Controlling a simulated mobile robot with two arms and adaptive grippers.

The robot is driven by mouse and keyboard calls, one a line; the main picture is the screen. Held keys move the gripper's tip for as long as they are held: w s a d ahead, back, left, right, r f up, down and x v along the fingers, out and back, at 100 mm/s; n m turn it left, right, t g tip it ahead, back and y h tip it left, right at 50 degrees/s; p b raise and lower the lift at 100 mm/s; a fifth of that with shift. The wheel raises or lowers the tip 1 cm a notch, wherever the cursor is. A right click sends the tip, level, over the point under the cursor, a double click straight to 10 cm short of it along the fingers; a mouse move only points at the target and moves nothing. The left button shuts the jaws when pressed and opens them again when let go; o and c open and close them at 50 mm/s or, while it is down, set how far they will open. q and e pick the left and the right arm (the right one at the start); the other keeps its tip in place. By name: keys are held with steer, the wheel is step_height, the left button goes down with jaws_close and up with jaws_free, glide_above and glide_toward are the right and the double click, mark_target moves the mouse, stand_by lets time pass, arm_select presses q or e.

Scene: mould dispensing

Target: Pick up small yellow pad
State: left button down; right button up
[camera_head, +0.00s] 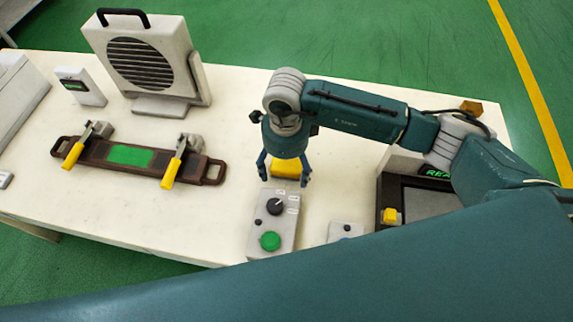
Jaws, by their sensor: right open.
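A yellow block-like pad (287,168) lies on the white table, showing between and behind the fingers of my right gripper (285,180). The right gripper points down and is open, one finger on each side of the pad in the picture. I cannot tell whether the fingers touch it. The gripper and wrist hide part of the pad. A smaller yellow piece (390,216) sits at the left edge of a dark-framed device (430,203) on the right. My left gripper is not in view.
A control box (272,225) with a black knob and green button stands just in front of the right gripper. A brown tray (100,150) with yellow-handled clamps and a grey fan unit (145,65) are on the left. A brass-coloured block (471,107) sits at the far right.

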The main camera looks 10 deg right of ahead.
mark_target(286, 167)
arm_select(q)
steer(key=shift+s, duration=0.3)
arm_select(e)
steer(key=c, duration=1.3)
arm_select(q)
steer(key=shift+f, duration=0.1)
arm_select(e)
steer(key=shift+r, duration=0.15)
